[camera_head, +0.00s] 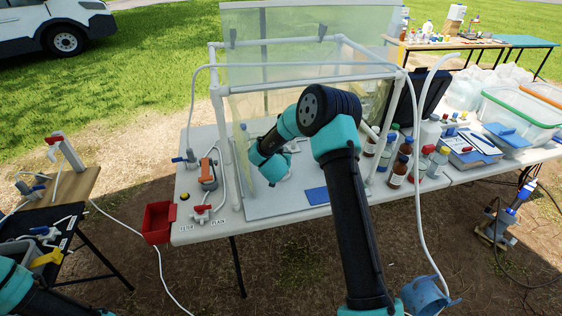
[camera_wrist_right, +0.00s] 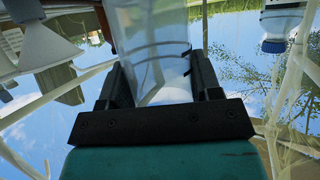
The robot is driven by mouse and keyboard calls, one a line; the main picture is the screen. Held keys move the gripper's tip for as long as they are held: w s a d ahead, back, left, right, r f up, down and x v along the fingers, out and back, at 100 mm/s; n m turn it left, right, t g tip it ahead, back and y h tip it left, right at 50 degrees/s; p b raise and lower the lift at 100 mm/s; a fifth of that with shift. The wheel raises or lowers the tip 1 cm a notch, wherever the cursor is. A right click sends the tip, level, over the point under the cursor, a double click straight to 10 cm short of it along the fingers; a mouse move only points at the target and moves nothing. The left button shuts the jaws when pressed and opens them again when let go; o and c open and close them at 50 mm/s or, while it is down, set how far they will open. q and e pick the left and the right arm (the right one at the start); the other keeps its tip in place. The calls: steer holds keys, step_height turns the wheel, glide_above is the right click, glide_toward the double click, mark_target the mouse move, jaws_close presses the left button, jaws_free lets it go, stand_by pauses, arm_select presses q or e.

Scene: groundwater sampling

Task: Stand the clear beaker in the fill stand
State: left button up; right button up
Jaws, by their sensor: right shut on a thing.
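The clear beaker (camera_wrist_right: 150,35) is between the two black fingers of my right gripper (camera_wrist_right: 158,78) in the right wrist view; the fingers are shut on its sides. In the head view my right arm reaches into the clear-walled enclosure, with the teal right gripper (camera_head: 268,165) low over its pale base. The arm and gripper largely hide the beaker there. I cannot make out the fill stand clearly; it may be behind my right arm. Of my left arm only a teal and black part shows at the bottom left corner, and its gripper is out of view.
The enclosure has a white pipe frame (camera_head: 218,100). Valves and a red bin (camera_head: 158,222) are at its left. Brown bottles (camera_head: 399,172) stand close at its right, near a dark case (camera_head: 428,95). A blue pad (camera_head: 317,196) lies at the front. A white hose hangs at the right.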

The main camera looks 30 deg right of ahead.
steer(key=shift+w+d, duration=0.15)
steer(key=shift+w, duration=0.1)
steer(key=shift+f, duration=1.75)
steer(key=shift+f, duration=0.15)
steer(key=o, duration=1)
steer(key=shift+c, duration=0.2)
steer(key=v, duration=1.2)
